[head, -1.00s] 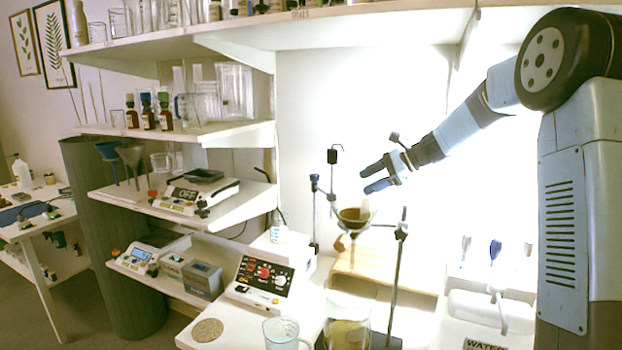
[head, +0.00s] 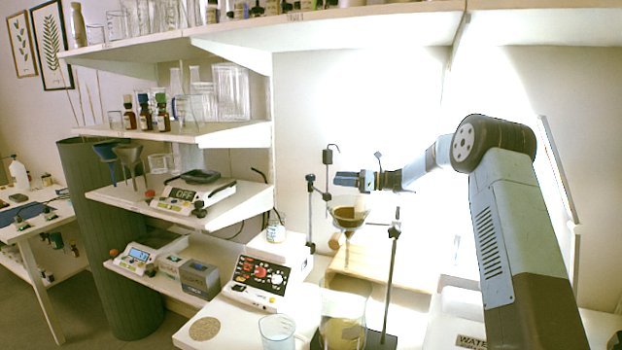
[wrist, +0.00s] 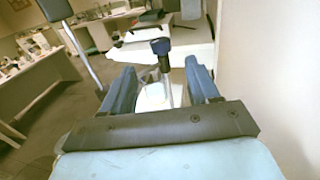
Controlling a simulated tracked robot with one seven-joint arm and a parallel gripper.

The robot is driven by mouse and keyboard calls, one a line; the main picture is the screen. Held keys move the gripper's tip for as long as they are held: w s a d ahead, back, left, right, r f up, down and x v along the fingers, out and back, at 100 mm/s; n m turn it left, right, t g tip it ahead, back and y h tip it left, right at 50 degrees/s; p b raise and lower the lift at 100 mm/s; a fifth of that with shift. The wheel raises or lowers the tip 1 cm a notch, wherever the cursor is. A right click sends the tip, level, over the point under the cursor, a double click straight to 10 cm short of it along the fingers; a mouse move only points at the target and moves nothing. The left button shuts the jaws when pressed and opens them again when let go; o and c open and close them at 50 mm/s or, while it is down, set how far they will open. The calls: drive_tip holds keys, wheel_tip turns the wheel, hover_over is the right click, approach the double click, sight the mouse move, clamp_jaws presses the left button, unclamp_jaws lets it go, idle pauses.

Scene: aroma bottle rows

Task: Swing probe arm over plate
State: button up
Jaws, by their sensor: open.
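My gripper (head: 345,180) is open and empty, its fingers pointing left toward a slim stand. The probe arm (head: 322,193) is on that stand: a dark post with a blue knob (head: 310,178), and an upright rod with a black cap (head: 327,157). In the wrist view the dark blue knob (wrist: 160,46) shows ahead, between my two blue fingers (wrist: 160,88), apart from them. The rod (wrist: 80,50) stands left of my left finger. The white plate unit (head: 258,278) with red and white knobs is lower left; a small bottle (head: 277,233) stands on its top.
A funnel with brown contents (head: 348,214) hangs on a clamp stand (head: 391,275) just below my gripper. A beaker (head: 343,325) stands beneath it. A wooden stand (head: 372,268) is behind. Shelves with bottles and scales (head: 182,200) are at left.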

sight(310, 175)
drive_tip(key=a, duration=0.3)
drive_tip(key=w+a, duration=0.1)
drive_tip(key=a, duration=0.7)
drive_tip(key=shift+w+a, duration=0.2)
drive_tip(key=shift+w, duration=0.15)
drive_tip(key=shift+c, duration=0.3)
